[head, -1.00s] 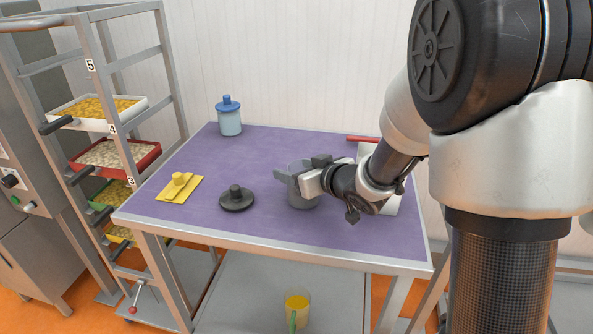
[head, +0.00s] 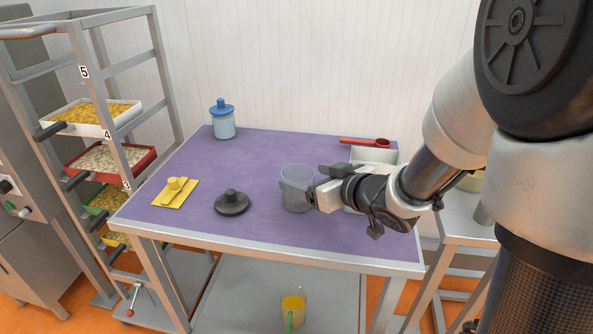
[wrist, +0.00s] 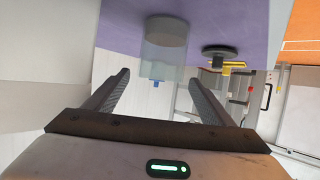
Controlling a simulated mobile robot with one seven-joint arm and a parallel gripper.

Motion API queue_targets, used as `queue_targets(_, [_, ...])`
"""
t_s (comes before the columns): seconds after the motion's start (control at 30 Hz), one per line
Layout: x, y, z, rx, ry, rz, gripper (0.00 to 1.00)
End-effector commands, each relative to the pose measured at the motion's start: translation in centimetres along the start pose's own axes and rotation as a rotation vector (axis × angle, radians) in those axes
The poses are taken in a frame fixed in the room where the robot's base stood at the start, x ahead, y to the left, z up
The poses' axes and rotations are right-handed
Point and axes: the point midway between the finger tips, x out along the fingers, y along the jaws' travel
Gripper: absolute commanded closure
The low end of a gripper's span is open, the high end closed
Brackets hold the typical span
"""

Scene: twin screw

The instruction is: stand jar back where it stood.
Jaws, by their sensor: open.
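A clear grey jar (head: 297,178) stands upright and without a lid on the purple table top (head: 260,150), right of the dark round lid (head: 232,203). My gripper (head: 314,184) is open at the jar's right side, and one finger overlaps the jar's lower right in the head view. In the wrist view the jar (wrist: 166,48) appears upside down, beyond and between the open fingertips (wrist: 160,76). Nothing is held. Whether a finger still touches the jar cannot be told.
A blue-lidded jar (head: 224,124) stands at the back left. A yellow knobbed plate (head: 175,192) lies at the left. A red-handled tool (head: 364,142) lies by a white container (head: 372,154) behind my gripper. The table is clear between the jars.

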Motion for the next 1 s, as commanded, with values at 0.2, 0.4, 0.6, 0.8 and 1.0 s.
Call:
queue_targets(0.2, [-3.3,0.0,-0.2,0.000,0.001,0.001,0.24])
queue_targets(0.4, [-4.0,-0.1,0.0,0.001,0.000,-0.001,0.24])
queue_targets(0.6, [-4.0,-0.1,0.0,0.000,0.000,-0.001,0.24])
queue_targets(0.8, [-4.0,-0.1,0.0,0.000,0.000,-0.001,0.24])
queue_targets(1.0, [-4.0,0.0,0.0,0.000,0.000,0.000,0.24])
